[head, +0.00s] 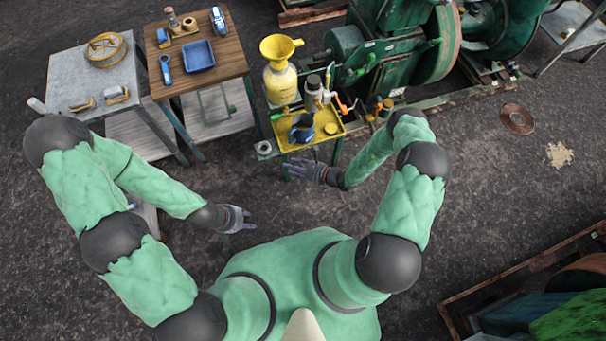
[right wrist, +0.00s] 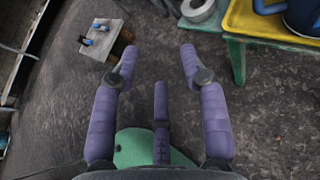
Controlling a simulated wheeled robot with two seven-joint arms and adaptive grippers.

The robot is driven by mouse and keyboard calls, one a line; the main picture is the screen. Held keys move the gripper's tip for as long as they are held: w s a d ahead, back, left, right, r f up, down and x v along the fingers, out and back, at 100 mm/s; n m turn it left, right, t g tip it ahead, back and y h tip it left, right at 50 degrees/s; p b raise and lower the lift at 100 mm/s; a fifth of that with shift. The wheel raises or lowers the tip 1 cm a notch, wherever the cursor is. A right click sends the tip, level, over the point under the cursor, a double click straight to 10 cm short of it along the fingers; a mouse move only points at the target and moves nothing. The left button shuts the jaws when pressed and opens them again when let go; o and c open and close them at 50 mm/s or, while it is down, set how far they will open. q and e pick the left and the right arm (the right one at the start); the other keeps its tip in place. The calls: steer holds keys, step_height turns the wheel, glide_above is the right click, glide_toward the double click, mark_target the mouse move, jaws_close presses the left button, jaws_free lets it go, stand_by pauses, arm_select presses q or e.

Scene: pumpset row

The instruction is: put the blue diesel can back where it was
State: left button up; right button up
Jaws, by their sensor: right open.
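A blue can (head: 302,130) stands on the yellow tray (head: 331,130) beside the green machine, near the tray's front edge. Part of a blue vessel, apparently this can, shows at the top right corner of the right wrist view (right wrist: 305,18). My right gripper (head: 293,170) is open and empty, in front of the tray and apart from the can. Its spread fingers (right wrist: 188,62) have only the ground between them in the right wrist view. My left gripper (head: 248,218) is open and empty over bare ground, left of my body.
A yellow container with a funnel (head: 280,85) and a grey bottle (head: 313,90) stand by the tray. A wooden table (head: 227,55) with a blue bin (head: 198,56) and a grey table (head: 65,78) are at the left.

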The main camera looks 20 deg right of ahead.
steer(key=s+a+r+n+g+h, duration=0.1)
steer(key=s+a+r+n+g, duration=0.15)
steer(key=s+n+g, duration=0.5)
steer(key=s+a+r+n+g, duration=0.1)
steer(key=s+a+n+g, duration=0.3)
steer(key=s, duration=0.7)
steer(key=d+r+n+t+h, duration=0.2)
steer(key=d+r+n+h, duration=0.2)
steer(key=n, duration=0.9)
step_height(320, 180, up, 3)
steer(key=shift+d+f+h, duration=0.1)
steer(key=shift+d+h, duration=0.05)
steer(key=shift+h, duration=0.25)
steer(key=shift+t, duration=0.25)
